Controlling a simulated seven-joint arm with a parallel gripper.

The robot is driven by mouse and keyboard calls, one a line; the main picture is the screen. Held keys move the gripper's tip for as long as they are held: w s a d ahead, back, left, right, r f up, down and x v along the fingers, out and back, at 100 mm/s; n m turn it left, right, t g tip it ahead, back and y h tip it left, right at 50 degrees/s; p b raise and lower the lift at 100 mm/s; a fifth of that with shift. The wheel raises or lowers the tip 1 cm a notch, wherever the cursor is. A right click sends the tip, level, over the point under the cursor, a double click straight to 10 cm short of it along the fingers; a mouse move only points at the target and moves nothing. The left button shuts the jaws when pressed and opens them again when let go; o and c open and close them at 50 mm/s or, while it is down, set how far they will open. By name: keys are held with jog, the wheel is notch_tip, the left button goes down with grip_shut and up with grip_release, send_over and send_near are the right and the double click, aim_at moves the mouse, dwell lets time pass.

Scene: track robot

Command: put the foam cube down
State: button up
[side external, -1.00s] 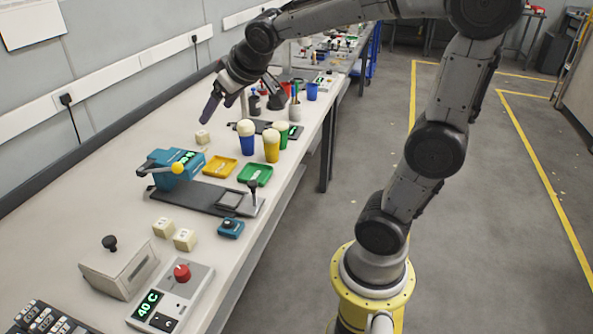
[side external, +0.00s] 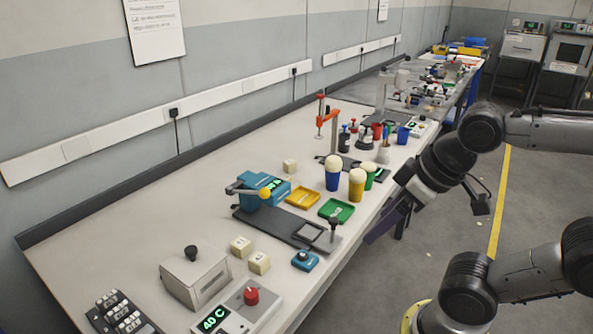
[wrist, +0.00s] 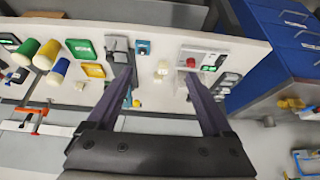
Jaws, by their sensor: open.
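Three cream foam cubes rest on the white bench. One cube (side external: 290,166) sits behind the blue device, and two cubes (side external: 241,247) (side external: 259,262) sit close together in front of it. I cannot tell which one the task means. My gripper (side external: 378,232) hangs off the bench's front edge, clear of the cubes. In the wrist view my gripper (wrist: 160,74) is open, its two dark purple fingers well apart. Nothing is held between them; the cube pair (wrist: 162,68) shows beyond, down on the bench.
The blue device (side external: 262,188) with a yellow knob, a yellow tray (side external: 302,196) and a green tray (side external: 336,211) stand mid-bench. Foam-topped cups (side external: 333,172) and an orange clamp stand (side external: 326,122) are behind. A grey box (side external: 195,278) and red-knobbed unit (side external: 250,297) stand in front.

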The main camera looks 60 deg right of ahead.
jog(key=w+a+r+n+t+y, duration=0.2)
jog(key=w+r+n+t, duration=0.15)
jog(key=w+r, duration=1)
jog(key=w+d+m+t+h, duration=0.1)
jog(key=w+d, duration=0.2)
jog(key=w, duration=0.4)
jog(key=w+d+t, duration=0.1)
jog(key=w+d, duration=0.2)
jog(key=w, duration=0.3)
jog(key=m+g+h, duration=0.3)
jog(key=m+h, duration=0.1)
jog(key=m, duration=0.3)
send_over(291, 162)
jog(key=s+a, duration=0.3)
jog(key=s, duration=0.6)
notch_tip(291, 162, down, 27)
jog(key=shift+x, duration=6.7)
